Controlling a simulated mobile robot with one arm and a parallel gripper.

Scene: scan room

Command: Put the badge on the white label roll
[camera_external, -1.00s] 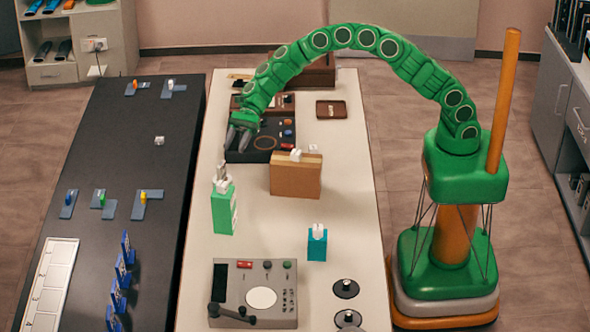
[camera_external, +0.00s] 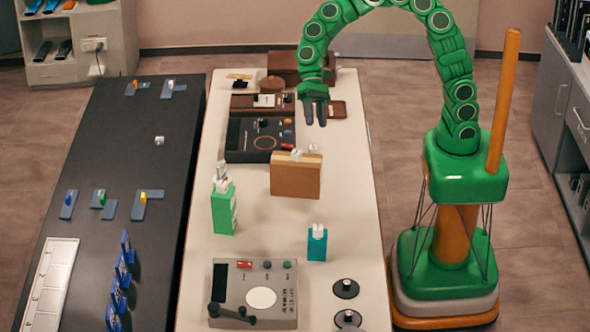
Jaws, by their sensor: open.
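My gripper (camera_external: 315,117) is open and points down, with nothing seen between its fingers. It hangs above the far right part of the cream table, in front of the brown tray (camera_external: 338,109). I cannot tell for sure which thing is the badge or which is the white label roll. Small white pieces sit on the tan box (camera_external: 295,180), on the green box (camera_external: 223,210) and on the teal box (camera_external: 317,245). A small white block (camera_external: 159,141) lies on the dark table. Several blue upright pieces (camera_external: 118,296) stand at that table's front.
A black panel (camera_external: 240,135) with knobs and a brown panel (camera_external: 240,103) lie at the far left of the cream table (camera_external: 345,200). A grey device (camera_external: 228,282) with a lever and two black discs (camera_external: 346,289) are near the front. The table's middle right is clear.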

